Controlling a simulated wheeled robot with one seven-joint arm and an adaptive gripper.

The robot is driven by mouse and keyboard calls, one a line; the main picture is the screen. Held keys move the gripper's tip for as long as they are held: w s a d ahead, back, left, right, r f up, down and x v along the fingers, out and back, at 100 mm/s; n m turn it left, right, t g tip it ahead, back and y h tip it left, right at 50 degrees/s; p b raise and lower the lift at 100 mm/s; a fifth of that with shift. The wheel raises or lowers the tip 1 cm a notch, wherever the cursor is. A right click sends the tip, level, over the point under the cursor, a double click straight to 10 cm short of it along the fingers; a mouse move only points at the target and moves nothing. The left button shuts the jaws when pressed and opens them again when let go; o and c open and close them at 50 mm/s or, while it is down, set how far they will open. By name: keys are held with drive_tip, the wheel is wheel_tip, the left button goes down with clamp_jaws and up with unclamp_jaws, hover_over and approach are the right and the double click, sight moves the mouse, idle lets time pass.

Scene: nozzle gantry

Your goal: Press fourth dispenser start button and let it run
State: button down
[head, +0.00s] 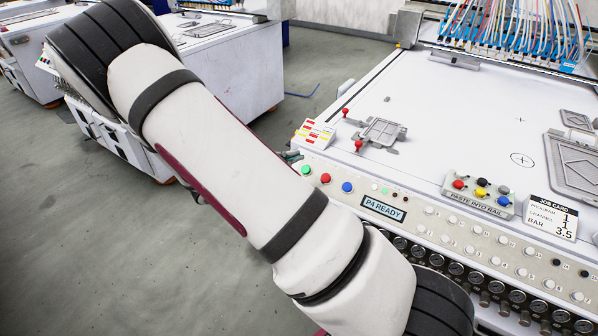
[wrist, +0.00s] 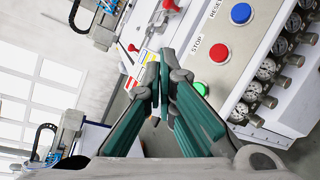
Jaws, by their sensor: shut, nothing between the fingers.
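The control panel of the white machine carries a green button (head: 305,170), a red button (head: 325,178) and a blue button (head: 347,187) in a row. A display (head: 383,209) beside them reads "P4 READY". In the wrist view the green button (wrist: 201,88) is nearest my gripper, with the red button (wrist: 219,53) marked STOP and the blue button (wrist: 241,13) marked RESET beyond it. My gripper (wrist: 157,84) is shut and empty, its fingertips just left of the green button, not over it. Any label by the green button is hidden. In the head view my arm hides most of the gripper.
A paste rail (head: 478,194) with coloured knobs and a job card (head: 551,217) stand along the machine's front right. Gauges (head: 456,268) line its front below the panel. Red-knobbed clamps and a plate (head: 382,133) lie on the bed. Open floor (head: 80,240) is at left.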

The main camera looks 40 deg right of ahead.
drive_tip(key=shift+w+d+f+b, duration=0.3)
drive_tip(key=shift+d+f+b, duration=0.5)
drive_tip(key=shift+f, duration=0.4)
drive_tip(key=shift+w+d+f+b, duration=0.25)
drive_tip(key=shift+d+f+b, duration=0.6)
drive_tip(key=shift+f, duration=0.35)
drive_tip(key=shift+w+d+f+b, duration=0.3)
drive_tip(key=shift+d+f+b, duration=0.5)
drive_tip(key=shift+f, duration=0.4)
drive_tip(key=shift+f, duration=0.1)
drive_tip(key=shift+w+d+f, duration=0.1)
drive_tip(key=shift+d+f, duration=0.1)
drive_tip(key=shift+f, duration=0.05)
